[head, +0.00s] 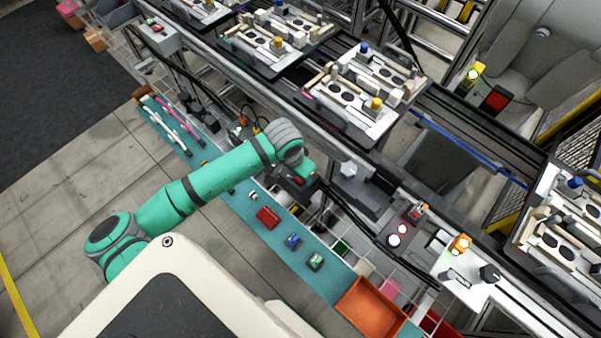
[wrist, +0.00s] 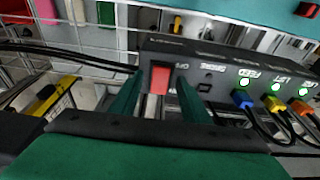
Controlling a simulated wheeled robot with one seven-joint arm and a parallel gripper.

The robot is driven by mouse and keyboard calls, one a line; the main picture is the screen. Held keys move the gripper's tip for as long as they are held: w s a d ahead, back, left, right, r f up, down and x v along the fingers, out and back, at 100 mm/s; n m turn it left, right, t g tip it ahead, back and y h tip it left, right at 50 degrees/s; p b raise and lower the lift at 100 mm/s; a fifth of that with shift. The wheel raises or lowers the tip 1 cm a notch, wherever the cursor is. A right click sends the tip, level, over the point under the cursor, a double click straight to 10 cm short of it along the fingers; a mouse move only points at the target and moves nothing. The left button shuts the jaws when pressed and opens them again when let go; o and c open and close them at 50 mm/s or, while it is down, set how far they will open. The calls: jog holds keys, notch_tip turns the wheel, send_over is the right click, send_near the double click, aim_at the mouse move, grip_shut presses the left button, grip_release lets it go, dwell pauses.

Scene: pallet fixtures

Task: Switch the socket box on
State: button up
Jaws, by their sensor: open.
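The socket box is a dark grey box in the wrist view (wrist: 215,65), with a red rocker switch (wrist: 160,79) at its left end. Blue, yellow and orange plugs sit in its sockets, with green lights lit above them. My gripper (wrist: 155,95) is open, its two green fingers on either side of the red switch, close to the box face. I cannot tell whether they touch it. In the head view my green arm reaches over the teal bench, and its end (head: 298,172) hides most of the box area.
The teal bench (head: 235,205) carries a red block (head: 267,217) and small blue and green parts. An orange tray (head: 371,308) stands at its near right end. Pallets with fixtures (head: 365,95) stand on the conveyor behind. Black cables hang near the box in the wrist view.

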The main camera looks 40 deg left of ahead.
jog(key=v, duration=1)
jog(key=s+f+t, duration=0.2)
jog(key=s+f, duration=0.1)
jog(key=s+d+f+t, duration=0.1)
jog(key=s+f+t, duration=0.1)
jog(key=s+f, duration=0.1)
jog(key=s+f+t+y, duration=0.1)
jog(key=s+f, duration=0.1)
jog(key=f, duration=0.2)
jog(key=shift+s+d+f+m+t, duration=0.3)
jog(key=shift+s+d+f+t, duration=0.05)
jog(key=shift+s+d+t, duration=0.05)
jog(key=s+d+r+t, duration=0.2)
jog(key=s+d+r, duration=0.1)
jog(key=d, duration=0.5)
jog(key=s+d+r+n+t, duration=0.1)
jog(key=s+d+r+t, duration=0.1)
jog(key=d, duration=0.7)
jog(key=s+d+r+t, duration=0.3)
jog(key=s+d, duration=0.3)
jog(key=d, duration=0.3)
jog(key=shift+r+h, duration=0.4)
jog(key=shift+r, duration=0.35)
jog(key=shift+w, duration=0.25)
